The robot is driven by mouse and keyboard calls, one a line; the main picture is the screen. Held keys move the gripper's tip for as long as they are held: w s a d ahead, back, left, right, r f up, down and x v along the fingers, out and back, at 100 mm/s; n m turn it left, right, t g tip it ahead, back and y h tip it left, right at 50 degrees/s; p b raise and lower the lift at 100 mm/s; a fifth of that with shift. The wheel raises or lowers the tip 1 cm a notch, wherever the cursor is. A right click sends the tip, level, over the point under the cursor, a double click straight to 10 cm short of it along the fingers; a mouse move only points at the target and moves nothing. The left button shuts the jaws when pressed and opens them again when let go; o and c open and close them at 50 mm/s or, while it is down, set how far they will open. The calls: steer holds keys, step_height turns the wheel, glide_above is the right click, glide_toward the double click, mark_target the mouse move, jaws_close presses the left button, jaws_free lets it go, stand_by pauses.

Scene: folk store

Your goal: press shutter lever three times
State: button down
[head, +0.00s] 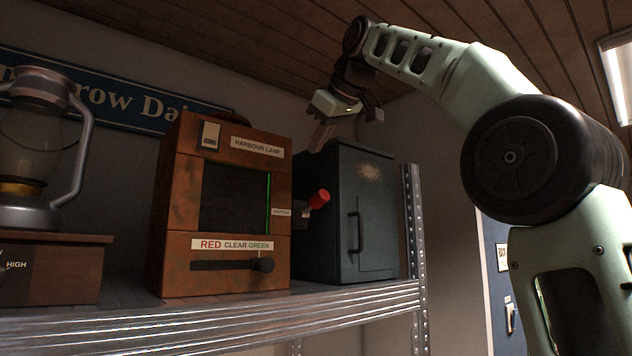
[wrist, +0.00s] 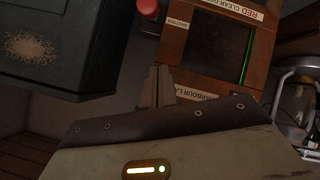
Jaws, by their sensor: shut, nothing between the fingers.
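The shutter lever (head: 319,199) has a red knob and sticks out from the right side of the brown harbour lamp box (head: 184,229), beside a small "SHUTTER" label (head: 281,212). My gripper (head: 318,145) is shut and empty. It is above and behind the red knob in the head view, near the top of the gap between the lamp box and the dark cabinet, apart from the lever. In the wrist view the closed fingers (wrist: 157,82) point toward the lamp box side, and the red knob (wrist: 148,8) shows at the top edge.
A dark metal cabinet (head: 381,240) stands close to the right of the lamp box. A slider knob (head: 263,265) sits low on the lamp front. A lantern (head: 38,150) stands on a wooden box at left. The metal shelf edge (head: 230,323) runs below.

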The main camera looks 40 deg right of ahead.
glide_above(312, 204)
steer(key=a, duration=0.2)
step_height(312, 204, down, 4)
steer(key=shift+s+d+f+p, duration=0.25)
steer(key=shift+s+f, duration=0.1)
steer(key=shift+f, duration=0.2)
steer(key=shift+s+d+f+p, duration=0.1)
steer(key=shift+s+d+f, duration=0.2)
steer(key=shift+f, duration=0.2)
steer(key=shift+s+d+f+p, duration=0.25)
steer(key=shift+s+f, duration=0.1)
steer(key=shift+f, duration=0.2)
steer(key=shift+f+b, duration=0.1)
steer(key=shift+b, duration=0.2)
steer(key=shift+s+f+t+b, duration=0.2)
steer(key=shift+t+b, duration=0.5)
steer(key=shift+b, duration=0.55)
steer(key=shift+s+f+t+b, duration=0.25)
steer(key=shift+t+b, duration=0.45)
steer(key=shift+b, duration=0.75)
